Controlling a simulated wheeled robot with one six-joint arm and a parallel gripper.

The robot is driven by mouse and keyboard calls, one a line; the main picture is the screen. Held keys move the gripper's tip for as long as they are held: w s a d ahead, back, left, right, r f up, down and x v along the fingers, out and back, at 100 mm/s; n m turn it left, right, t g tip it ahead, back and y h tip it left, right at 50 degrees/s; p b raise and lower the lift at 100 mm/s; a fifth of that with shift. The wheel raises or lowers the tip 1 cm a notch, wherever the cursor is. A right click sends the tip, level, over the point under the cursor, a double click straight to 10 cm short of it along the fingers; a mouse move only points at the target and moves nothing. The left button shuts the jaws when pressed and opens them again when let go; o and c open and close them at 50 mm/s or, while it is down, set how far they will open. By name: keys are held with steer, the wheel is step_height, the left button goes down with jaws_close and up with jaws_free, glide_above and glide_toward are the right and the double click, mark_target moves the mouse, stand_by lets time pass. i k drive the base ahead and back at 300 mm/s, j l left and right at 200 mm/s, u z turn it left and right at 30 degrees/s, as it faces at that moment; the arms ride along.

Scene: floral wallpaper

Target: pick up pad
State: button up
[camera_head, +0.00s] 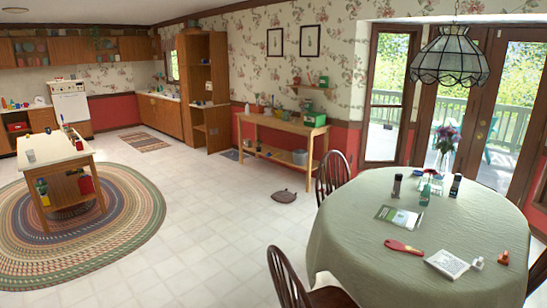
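A white pad-like block (447,263) with a patterned top lies flat near the front right of the round table with a pale green cloth (350,245). It is small here, and I cannot tell for sure that it is the pad. A flat green and white packet (399,217) lies farther back on the same table. A dark grey cushion-like thing (284,196) lies on the floor left of the table. My gripper is not in view.
A red brush-like thing (403,247), small bottles (396,186) and a flower vase (444,145) are on the table. Chairs (285,280) stand around it. Open tiled floor (200,220) lies between the table and the kitchen cart (58,180).

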mark_target(477, 265)
steer(key=z, duration=1.35)
